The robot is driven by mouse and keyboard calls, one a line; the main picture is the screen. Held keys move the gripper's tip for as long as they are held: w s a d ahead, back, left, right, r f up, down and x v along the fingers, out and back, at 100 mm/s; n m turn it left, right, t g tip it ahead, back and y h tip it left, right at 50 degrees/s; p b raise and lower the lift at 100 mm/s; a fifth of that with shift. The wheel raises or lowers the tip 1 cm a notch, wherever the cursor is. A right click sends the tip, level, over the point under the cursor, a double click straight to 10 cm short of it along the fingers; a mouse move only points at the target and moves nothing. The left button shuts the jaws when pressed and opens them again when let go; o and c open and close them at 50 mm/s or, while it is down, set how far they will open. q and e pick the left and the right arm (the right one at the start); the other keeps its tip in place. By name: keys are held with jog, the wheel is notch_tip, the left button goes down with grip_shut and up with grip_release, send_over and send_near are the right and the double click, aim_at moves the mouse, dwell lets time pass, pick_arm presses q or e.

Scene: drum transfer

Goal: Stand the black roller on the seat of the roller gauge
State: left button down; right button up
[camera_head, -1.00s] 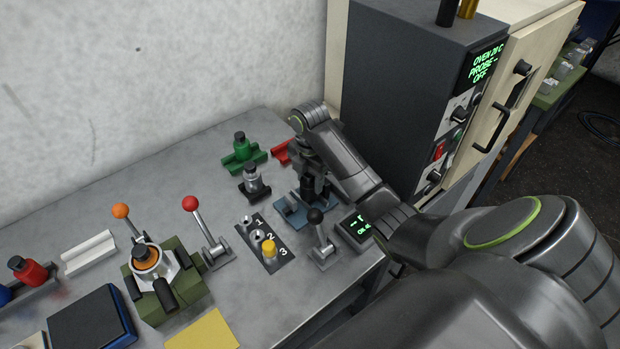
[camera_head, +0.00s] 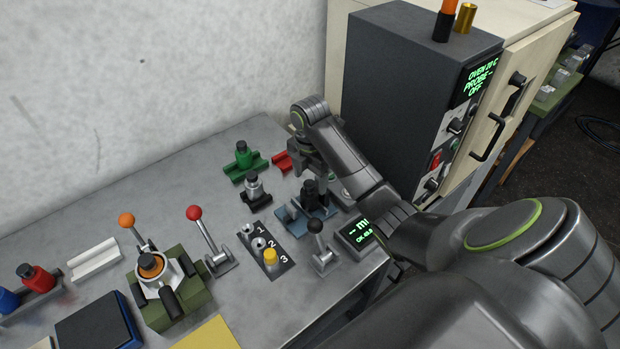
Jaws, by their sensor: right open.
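The black roller (camera_head: 310,191) stands upright at the blue roller gauge (camera_head: 290,217), apparently on its seat; its foot is too small and dark to tell exactly how it sits. The gauge's display (camera_head: 357,233) shows dashes and "mm" in green, partly hidden by my right arm. My right gripper (camera_head: 307,172) is open, just above and behind the roller, and seems clear of it. Its fingertips are small and partly hidden by my arm. My left gripper is not in view.
A black-knobbed lever (camera_head: 317,240) stands in front of the gauge. Left of it are a numbered block (camera_head: 266,248), a grey roller on a black holder (camera_head: 254,190) and a green one (camera_head: 243,157). A red block (camera_head: 282,161) lies behind. The dark oven (camera_head: 415,95) stands right.

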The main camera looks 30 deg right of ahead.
notch_tip(320, 180, up, 8)
jog(key=p, duration=0.6)
jog(key=shift+f+p, duration=0.15)
jog(key=shift+p, duration=0.25)
